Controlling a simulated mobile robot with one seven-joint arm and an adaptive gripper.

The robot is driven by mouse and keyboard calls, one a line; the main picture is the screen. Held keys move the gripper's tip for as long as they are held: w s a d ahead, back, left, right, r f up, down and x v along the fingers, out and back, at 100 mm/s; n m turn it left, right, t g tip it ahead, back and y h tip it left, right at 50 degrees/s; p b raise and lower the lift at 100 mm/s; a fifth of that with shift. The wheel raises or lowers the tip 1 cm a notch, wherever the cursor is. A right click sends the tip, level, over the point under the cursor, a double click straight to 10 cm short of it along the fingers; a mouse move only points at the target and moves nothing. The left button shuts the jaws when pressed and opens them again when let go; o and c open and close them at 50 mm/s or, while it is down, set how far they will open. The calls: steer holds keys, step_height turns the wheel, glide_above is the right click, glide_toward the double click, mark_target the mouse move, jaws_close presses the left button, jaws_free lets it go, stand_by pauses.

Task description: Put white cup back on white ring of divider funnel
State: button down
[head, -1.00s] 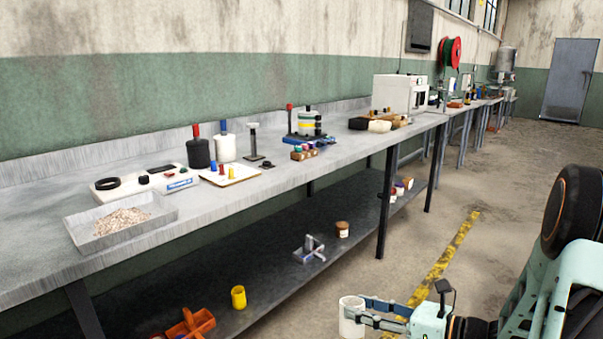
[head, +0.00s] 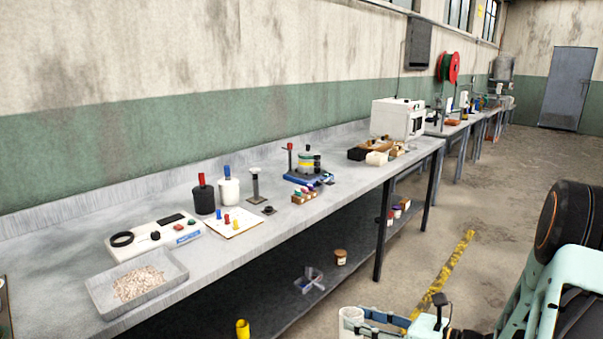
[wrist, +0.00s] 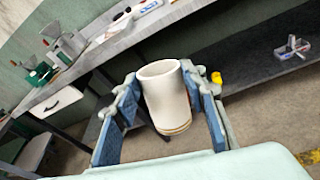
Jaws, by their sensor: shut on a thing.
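The white cup (head: 350,321) is held upright or nearly so in my gripper (head: 358,324), low at the bottom of the head view, out over the floor beside the bench. In the wrist view the cup (wrist: 167,98) sits between the two blue-padded fingers, its open rim up and a tan band near its base. I cannot make out the white ring of the divider funnel for certain. In the wrist view, small grey funnel-like devices (wrist: 65,50) stand on the bench at the upper left, one with a green body.
The long grey bench (head: 60,270) runs along the wall, holding a tray of grain (head: 138,283), a white panel with a black ring (head: 155,238), bottles and small instruments. A lower shelf (head: 265,305) carries a yellow cup (head: 243,329). Floor right of the bench is open.

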step_height(320, 180, up, 12)
steer(key=p, duration=1.3)
steer(key=shift+a, duration=0.1)
